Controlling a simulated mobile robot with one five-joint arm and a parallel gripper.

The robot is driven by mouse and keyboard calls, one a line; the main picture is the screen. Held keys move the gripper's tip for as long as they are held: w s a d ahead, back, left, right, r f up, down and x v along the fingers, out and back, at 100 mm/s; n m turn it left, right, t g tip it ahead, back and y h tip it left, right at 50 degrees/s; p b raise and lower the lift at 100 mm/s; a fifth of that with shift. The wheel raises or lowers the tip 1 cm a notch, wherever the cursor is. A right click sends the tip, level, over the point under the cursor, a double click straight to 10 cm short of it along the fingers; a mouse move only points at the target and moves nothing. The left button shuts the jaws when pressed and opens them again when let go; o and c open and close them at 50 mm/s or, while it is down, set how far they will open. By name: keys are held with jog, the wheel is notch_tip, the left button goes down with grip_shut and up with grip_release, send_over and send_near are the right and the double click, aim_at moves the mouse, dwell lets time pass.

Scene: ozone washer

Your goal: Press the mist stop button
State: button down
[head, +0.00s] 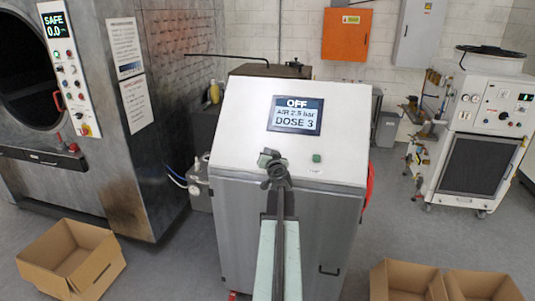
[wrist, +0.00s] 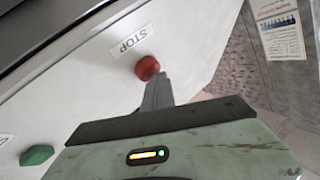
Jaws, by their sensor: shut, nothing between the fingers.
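The mist unit's sloped white panel (head: 235,130) stands in the middle of the head view. Its display (head: 295,115) reads "OFF", "AIR 2.5 bar" and "DOSE 3". In the wrist view a red button (wrist: 147,67) sits beside a label (wrist: 129,40) reading "STOP". A green button (wrist: 37,155) is at lower left there; it also shows on the panel in the head view (head: 317,158). My gripper (wrist: 158,88) is shut and empty, its tip at the red button's edge. I cannot tell whether they touch. In the head view my arm hides the red button.
A large washer with a control strip (head: 68,65) reading "SAFE 0.0" stands at left. A white machine (head: 480,110) stands at right. Open cardboard boxes lie on the floor at left (head: 70,260) and right (head: 405,280). A red round thing (head: 369,185) is on the unit's right side.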

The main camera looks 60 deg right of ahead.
jog(key=shift+s+a+r+p, duration=0.15)
jog(key=shift+a+r+p, duration=0.4)
jog(key=shift+r+p, duration=0.05)
jog(key=a+r+p, duration=0.1)
jog(key=s+a+r+p, duration=0.1)
jog(key=a+r+p, duration=0.1)
jog(key=shift+a+r, duration=0.2)
jog(key=shift+r, duration=0.05)
dwell(0.8)
